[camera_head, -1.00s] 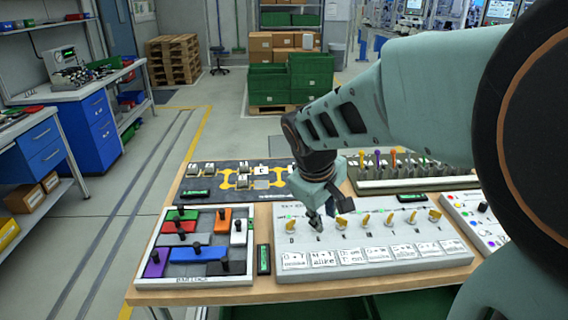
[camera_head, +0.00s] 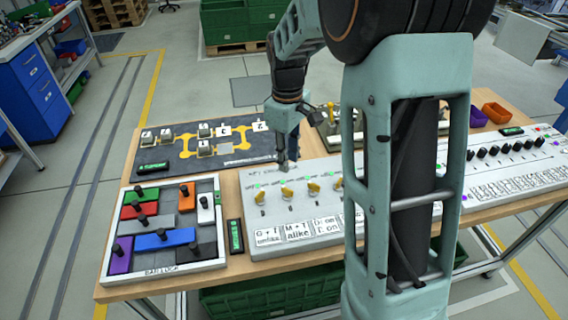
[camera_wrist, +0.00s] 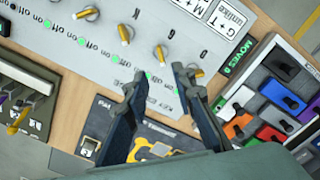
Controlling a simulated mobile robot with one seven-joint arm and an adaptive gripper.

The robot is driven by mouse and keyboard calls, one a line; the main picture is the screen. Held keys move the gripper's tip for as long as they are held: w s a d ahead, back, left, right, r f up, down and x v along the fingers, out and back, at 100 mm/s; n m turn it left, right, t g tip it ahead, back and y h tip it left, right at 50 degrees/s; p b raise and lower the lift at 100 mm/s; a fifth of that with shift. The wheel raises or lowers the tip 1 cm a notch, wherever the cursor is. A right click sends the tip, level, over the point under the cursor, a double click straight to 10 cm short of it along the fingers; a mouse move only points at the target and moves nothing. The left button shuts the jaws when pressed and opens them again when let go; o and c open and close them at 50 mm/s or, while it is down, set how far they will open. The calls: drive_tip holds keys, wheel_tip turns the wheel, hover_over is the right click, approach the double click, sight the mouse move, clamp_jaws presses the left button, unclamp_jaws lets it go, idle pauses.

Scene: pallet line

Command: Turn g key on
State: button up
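The pale key panel (camera_head: 262,215) lies on the wooden table, with a row of yellow keys beside small green lamps. In the head view I see the first key from the left (camera_head: 260,197), the second (camera_head: 286,192) and the third (camera_head: 313,188). My gripper (camera_head: 285,166) is above the panel's back edge, behind the second key. In the wrist view my gripper (camera_wrist: 161,76) is open and empty, its right finger near the end key (camera_wrist: 196,72).
A sliding-block tray (camera_head: 110,262) with knobbed coloured blocks lies left of the panel. A dark board (camera_head: 190,163) with white tiles lies behind. A green-labelled dark device (camera_head: 235,236) stands between tray and panel. A slider panel (camera_head: 515,165) lies right. My arm hides the panel's right part.

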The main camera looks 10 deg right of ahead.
sight(287, 188)
drive_tip(key=f, duration=1.1)
drive_tip(key=shift+w+p, duration=0.2)
drive_tip(key=shift+p, duration=0.2)
clamp_jaws()
